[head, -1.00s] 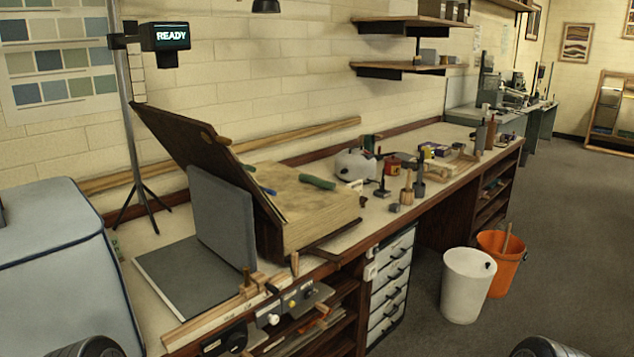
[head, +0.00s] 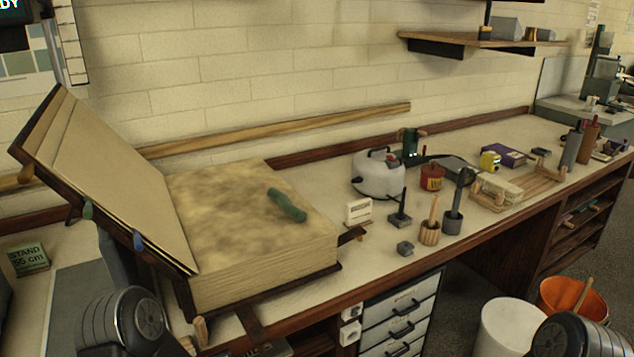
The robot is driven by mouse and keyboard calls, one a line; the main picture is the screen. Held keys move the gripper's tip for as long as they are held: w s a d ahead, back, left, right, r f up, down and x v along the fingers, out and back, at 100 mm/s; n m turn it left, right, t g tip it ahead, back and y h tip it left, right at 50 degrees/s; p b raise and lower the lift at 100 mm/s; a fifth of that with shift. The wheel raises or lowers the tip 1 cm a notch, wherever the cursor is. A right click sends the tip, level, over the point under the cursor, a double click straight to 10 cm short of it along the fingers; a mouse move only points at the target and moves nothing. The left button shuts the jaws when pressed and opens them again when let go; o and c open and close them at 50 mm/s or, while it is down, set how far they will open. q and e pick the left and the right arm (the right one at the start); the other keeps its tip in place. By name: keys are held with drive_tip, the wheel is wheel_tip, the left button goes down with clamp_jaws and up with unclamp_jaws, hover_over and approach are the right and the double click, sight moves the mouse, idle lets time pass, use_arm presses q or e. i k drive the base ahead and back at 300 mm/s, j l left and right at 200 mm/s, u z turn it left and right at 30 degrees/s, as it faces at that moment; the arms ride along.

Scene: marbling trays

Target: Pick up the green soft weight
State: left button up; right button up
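The green soft weight (head: 287,204) lies on the right-hand page block of a large open book (head: 232,238) on the bench. It is a short, slightly bent roll, and nothing covers it. Rounded dark parts of my own arms show at the bottom left and bottom right. Neither gripper's fingers are in view, and nothing of mine touches the weight.
The book's left cover (head: 95,185) stands tilted up, with a blue and a green piece on its edge. A white kettle-like container (head: 378,175), a small sign card (head: 358,212) and tool pots (head: 429,232) stand to the right. White (head: 507,326) and orange (head: 575,299) bins stand on the floor.

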sight(284, 202)
drive_tip(key=i+l, duration=0.2)
drive_tip(key=i+l+u, duration=0.1)
drive_tip(key=l, duration=0.35)
drive_tip(key=i+l, duration=0.3)
drive_tip(key=i+l+u, duration=0.1)
drive_tip(key=l, duration=0.25)
drive_tip(key=i, duration=0.1)
